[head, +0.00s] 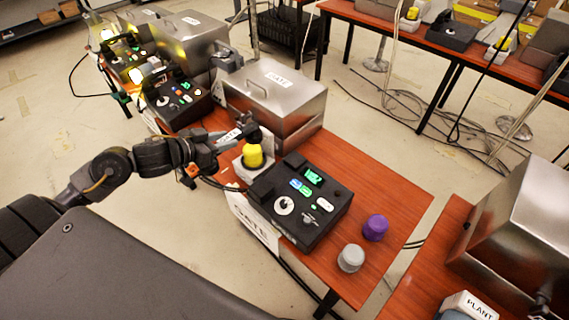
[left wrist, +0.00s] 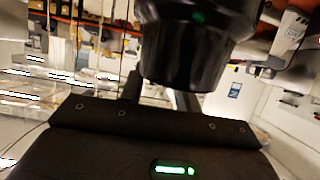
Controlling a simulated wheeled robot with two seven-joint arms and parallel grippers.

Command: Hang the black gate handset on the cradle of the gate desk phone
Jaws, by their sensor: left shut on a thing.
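The gate desk phone (head: 312,213) is a black box with a lit green screen and a round dial, on the wooden table behind a white GATE sign (head: 252,221). My left gripper (head: 222,139) is shut on the black handset (head: 252,132), held above the table, up and left of the phone and apart from it. The handset's end is close to the yellow-topped lamp. In the left wrist view the black handset (left wrist: 195,45) fills the upper middle, in front of my fingers. Much of the handset is hidden in the head view. My right gripper is not in view.
The yellow-topped lamp (head: 253,156) on its white base stands left of the phone. A steel GATE box (head: 275,105) is behind it. A purple knob (head: 375,227) and a grey knob (head: 351,257) stand to the right. Another black phone (head: 178,100) sits farther left.

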